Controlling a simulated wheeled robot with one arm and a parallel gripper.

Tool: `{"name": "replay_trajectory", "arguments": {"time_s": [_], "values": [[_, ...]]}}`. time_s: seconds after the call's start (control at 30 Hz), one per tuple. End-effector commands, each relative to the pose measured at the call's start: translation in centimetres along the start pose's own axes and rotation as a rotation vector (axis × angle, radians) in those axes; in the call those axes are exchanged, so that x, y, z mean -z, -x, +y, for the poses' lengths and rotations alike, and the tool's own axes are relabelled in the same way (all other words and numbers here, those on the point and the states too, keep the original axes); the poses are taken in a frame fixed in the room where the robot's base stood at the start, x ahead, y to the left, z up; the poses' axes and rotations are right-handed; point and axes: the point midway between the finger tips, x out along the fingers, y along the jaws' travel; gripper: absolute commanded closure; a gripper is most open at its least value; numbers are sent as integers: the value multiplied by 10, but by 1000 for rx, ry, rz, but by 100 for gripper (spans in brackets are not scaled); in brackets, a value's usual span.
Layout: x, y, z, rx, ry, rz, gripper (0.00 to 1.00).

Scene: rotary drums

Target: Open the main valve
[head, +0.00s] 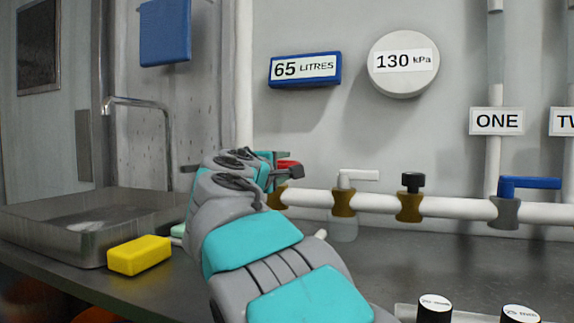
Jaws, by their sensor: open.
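A white pipe (460,208) runs along the wall with several valves on it. At its left end is a valve with a red handle (286,165) and a brass body (278,199). No label in view names the main valve. My gripper (282,165) is open at the red handle, which shows partly between and behind its fingers. I cannot tell whether the fingers touch it. My gripper and arm hide the rest of this valve and the pipe end.
Along the pipe are a white lever (360,175), a black knob (412,182) and a blue lever (530,183) under the sign ONE (497,121). A yellow sponge (140,255) lies beside the metal sink (75,238).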

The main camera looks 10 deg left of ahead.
Motion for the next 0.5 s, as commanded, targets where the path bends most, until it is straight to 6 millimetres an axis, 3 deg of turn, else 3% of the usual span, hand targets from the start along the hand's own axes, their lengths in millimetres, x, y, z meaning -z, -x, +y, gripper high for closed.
{"name": "replay_trajectory", "arguments": {"time_s": [0.2, 0.5], "values": [[1, -19, 0, 0, 0, 1, 48], [0, -22, 0, -1, 0, 0, 48]]}}
